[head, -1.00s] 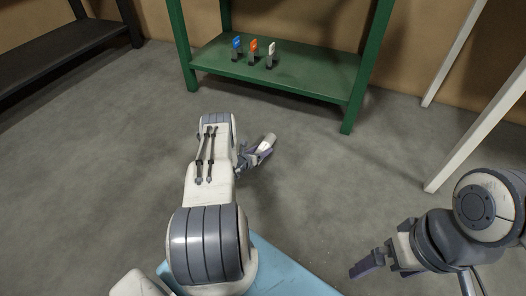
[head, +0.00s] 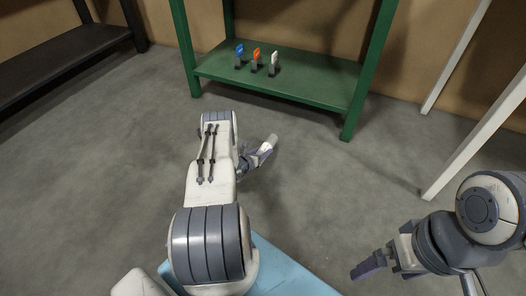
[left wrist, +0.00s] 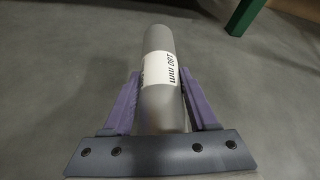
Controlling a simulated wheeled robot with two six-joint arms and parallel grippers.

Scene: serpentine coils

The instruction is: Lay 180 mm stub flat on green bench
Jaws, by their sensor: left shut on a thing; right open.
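The 180 mm stub (left wrist: 162,100) is a grey cylinder with a white label reading 180 mm. In the left wrist view it lies lengthwise between the purple fingers of my left gripper (left wrist: 162,112), which are shut on it. In the head view my left gripper (head: 258,158) holds the stub (head: 270,142) above the grey floor, in front of the green bench (head: 300,88) and apart from it. The stub is partly hidden by the fingers there. My right gripper (head: 380,262) is open and empty at the lower right.
On the green bench's low shelf stand three small tags, blue (head: 239,52), orange (head: 256,56) and white (head: 273,62), on dark holders. The shelf is clear to their right. A black bench (head: 80,45) is at the upper left, and white legs (head: 470,140) stand at the right.

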